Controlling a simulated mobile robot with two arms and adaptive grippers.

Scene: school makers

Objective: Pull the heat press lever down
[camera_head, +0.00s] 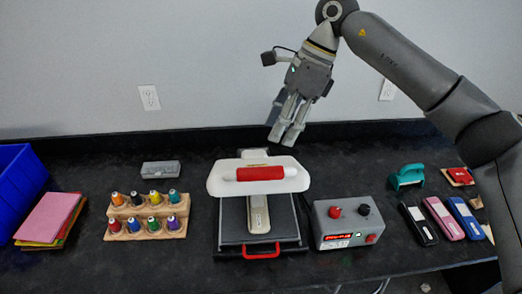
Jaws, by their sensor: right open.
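The heat press has a white upper part (216,180) with a red grip bar (260,173) across its front. The upper part is raised above a dark flat base (284,222). A red pull handle (261,251) sticks out at the front of the base. A narrow beige piece (258,214) shows at the middle of the base; I cannot tell whether it is part of the press. My right gripper (287,130) is open and empty, pointing down above and behind the press, apart from the red bar. My left gripper is out of view.
A grey control box (346,224) stands right of the press. Farther right are a teal tool (406,177) and several slim cases (443,218).

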